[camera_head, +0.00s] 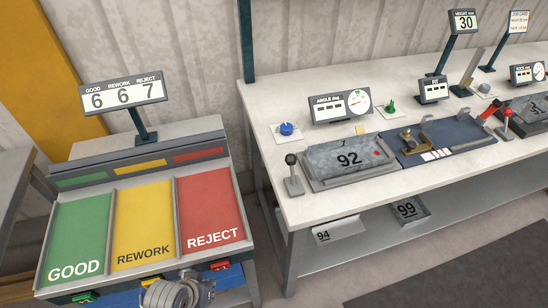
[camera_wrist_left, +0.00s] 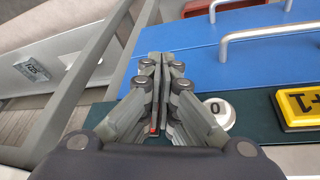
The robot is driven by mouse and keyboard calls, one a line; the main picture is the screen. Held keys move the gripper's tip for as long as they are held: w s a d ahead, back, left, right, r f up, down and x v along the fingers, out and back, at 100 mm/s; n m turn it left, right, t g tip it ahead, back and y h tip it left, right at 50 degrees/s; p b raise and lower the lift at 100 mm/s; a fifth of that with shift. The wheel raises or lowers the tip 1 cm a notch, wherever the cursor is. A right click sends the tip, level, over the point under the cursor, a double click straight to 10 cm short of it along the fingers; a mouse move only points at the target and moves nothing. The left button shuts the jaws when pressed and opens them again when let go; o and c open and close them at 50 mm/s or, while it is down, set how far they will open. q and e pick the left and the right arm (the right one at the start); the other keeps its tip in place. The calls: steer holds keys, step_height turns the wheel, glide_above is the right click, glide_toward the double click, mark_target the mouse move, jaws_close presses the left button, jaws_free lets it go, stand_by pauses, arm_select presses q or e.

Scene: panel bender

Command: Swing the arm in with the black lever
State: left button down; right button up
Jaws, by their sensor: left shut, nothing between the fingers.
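The black lever (camera_head: 292,172), a black knob on a short stem with a grey base, stands upright at the bench's front left corner. To its right is a grey plate marked 92 (camera_head: 349,160). Right of that is a blue fixture (camera_head: 470,138) with brass parts (camera_head: 410,138); I cannot tell which part is the arm. My left gripper (camera_head: 208,284) is low in front of the sorting stand, well left of and below the lever. In the left wrist view its fingers (camera_wrist_left: 165,60) are shut and empty, above blue drawer fronts. My right gripper is out of view.
The stand has green GOOD (camera_head: 78,232), yellow REWORK (camera_head: 143,222) and red REJECT (camera_head: 209,210) lanes. A blue knob (camera_head: 287,129), a green knob (camera_head: 390,104) and a red lever (camera_head: 506,120) are on the bench (camera_head: 270,100). Plates marked 94 and 99 (camera_head: 407,209) lie below.

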mark_target(292, 170)
arm_select(q)
step_height(292, 170, up, 11)
steer(key=t, duration=0.1)
steer(key=w+d+r+n+t+h, duration=0.1)
steer(key=w+d+n, duration=0.1)
steer(key=w, duration=0.1)
steer(key=w+d+r+n+t+h, duration=0.1)
steer(key=w+d+n, duration=0.1)
steer(key=w, duration=0.2)
steer(key=w+d+n+t+h, duration=0.1)
steer(key=w+d+n+t, duration=0.1)
steer(key=w, duration=0.2)
steer(key=shift+d+r+n+p, duration=0.35)
steer(key=shift+r+n, duration=0.05)
steer(key=w+d+r+n+t+h, duration=0.1)
steer(key=w+d+r+n+t, duration=0.2)
steer(key=w+r+n+t, duration=0.2)
steer(key=shift+w+d+r+n+h, duration=0.25)
steer(key=shift+w+r+n, duration=0.7)
steer(key=shift+w+n, duration=1.55)
steer(key=shift+w+a+m, duration=0.1)
steer(key=shift+w+m, duration=0.2)
